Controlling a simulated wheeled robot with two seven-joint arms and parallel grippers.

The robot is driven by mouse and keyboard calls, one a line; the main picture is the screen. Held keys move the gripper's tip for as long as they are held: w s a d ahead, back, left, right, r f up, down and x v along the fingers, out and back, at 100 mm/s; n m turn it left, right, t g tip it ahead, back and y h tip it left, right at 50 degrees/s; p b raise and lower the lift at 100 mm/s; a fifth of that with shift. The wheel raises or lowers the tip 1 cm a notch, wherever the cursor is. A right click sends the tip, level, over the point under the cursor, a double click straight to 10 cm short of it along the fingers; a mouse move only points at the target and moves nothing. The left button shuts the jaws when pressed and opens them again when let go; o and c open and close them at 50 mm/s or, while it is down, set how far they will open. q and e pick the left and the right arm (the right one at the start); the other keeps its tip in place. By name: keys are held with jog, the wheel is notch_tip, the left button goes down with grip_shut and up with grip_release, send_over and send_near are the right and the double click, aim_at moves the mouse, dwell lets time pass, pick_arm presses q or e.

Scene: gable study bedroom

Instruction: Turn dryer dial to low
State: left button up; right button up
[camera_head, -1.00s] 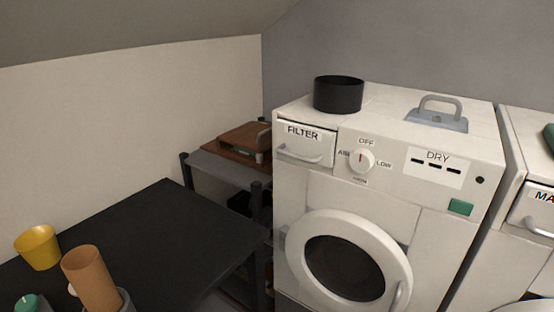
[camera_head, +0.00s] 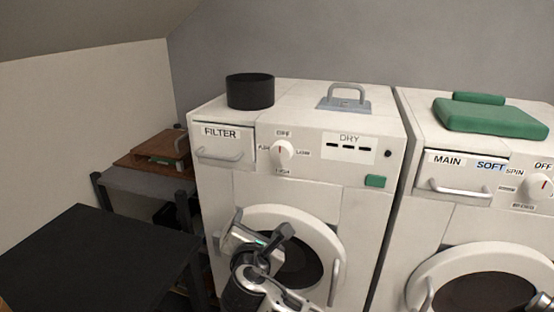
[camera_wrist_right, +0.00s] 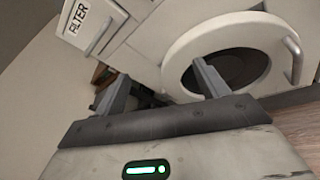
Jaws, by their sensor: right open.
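The dryer (camera_head: 313,205) is a white front-loader with a round door, left of the second machine. Its dial (camera_head: 281,154) is a white round knob with a red mark pointing up towards OFF; LOW is printed to its right. My right gripper (camera_head: 270,238) is in front of the dryer door, below the dial and apart from it. In the right wrist view, the right gripper (camera_wrist_right: 160,88) is open and empty, its two fingers spread towards the dryer door (camera_wrist_right: 228,50). The dial is not in that view. My left gripper is not in view.
The filter drawer (camera_head: 222,145) is left of the dial. A black pot (camera_head: 250,91) and a grey handled object (camera_head: 344,99) are on the dryer top. A black table (camera_head: 95,260) is at lower left.

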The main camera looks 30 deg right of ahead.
notch_tip(320, 180, up, 8)
jog(key=w+d+n+h, duration=0.1)
jog(key=d+h, duration=0.2)
jog(key=h, duration=0.1)
jog(key=p, duration=0.2)
send_near(281, 154)
jog(key=shift+n, duration=0.3)
jog(key=x, duration=0.8)
jog(key=shift+w+d, duration=0.25)
jog(key=c, duration=1)
